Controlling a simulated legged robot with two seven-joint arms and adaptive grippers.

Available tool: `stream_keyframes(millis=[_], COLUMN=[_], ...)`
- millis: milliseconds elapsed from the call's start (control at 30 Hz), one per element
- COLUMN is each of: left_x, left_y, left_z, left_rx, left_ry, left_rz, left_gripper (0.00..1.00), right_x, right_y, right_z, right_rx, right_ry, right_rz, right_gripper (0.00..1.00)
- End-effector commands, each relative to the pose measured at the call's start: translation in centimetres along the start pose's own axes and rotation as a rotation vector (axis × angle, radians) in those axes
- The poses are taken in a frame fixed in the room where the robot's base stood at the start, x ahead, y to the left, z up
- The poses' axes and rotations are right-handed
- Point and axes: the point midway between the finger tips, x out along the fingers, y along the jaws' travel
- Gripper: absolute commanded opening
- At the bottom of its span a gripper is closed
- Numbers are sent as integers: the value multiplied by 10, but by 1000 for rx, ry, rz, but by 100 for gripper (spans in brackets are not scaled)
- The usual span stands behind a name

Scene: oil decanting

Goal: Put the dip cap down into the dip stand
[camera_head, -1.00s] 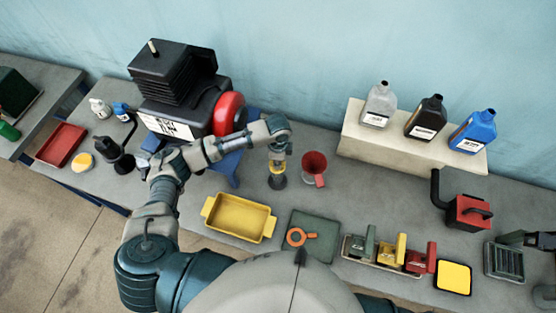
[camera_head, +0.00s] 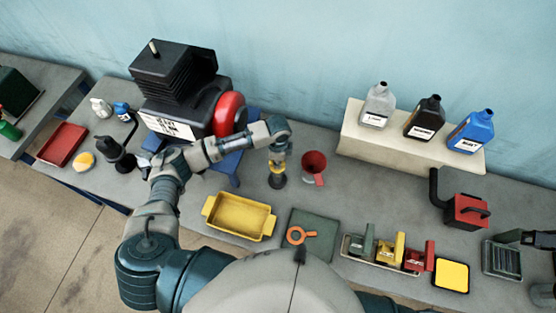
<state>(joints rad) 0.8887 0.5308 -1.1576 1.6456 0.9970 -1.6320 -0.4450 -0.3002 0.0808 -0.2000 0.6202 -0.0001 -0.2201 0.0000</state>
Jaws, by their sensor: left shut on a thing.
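My left gripper (camera_head: 278,157) comes in from the left and points down over the dip stand (camera_head: 279,183), a small dark round-based stand on the grey bench. The gripper is shut on the dip cap (camera_head: 277,168), a small yellow piece just below its fingers. The cap is directly above or at the top of the stand. The fingers and stand overlap in this view, so I cannot tell whether the cap is seated.
A red funnel (camera_head: 314,164) stands close to the right of the stand. A black engine with a red disc (camera_head: 229,114) is behind left. A yellow tray (camera_head: 240,217) lies in front. Bottles stand on a raised shelf (camera_head: 365,146) at the back right.

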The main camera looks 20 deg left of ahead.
Motion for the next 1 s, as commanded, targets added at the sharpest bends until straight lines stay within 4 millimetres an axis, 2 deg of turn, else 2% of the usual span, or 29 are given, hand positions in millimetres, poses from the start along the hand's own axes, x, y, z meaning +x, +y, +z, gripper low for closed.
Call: stream_keyframes(millis=[800, 833, 900, 933, 1000], left_x=[21, 21, 20, 20, 20], left_y=[0, 0, 0, 0, 0], left_z=[0, 0, 0, 0, 0], left_rx=[0, 0, 0, 0, 0], left_ry=[0, 0, 0, 0, 0], left_rz=[0, 0, 0, 0, 0], left_gripper=[0, 24, 41, 46, 46], right_x=[7, 7, 6, 6, 6], right_y=[-2, -2, -2, -2, -2], right_z=[0, 0, 0, 0, 0], right_rx=[1, 1, 1, 1, 1], right_ry=[0, 0, 0, 0, 0], right_rz=[-2, -2, -2, -2, -2], right_gripper=[40, 40, 40, 40, 40])
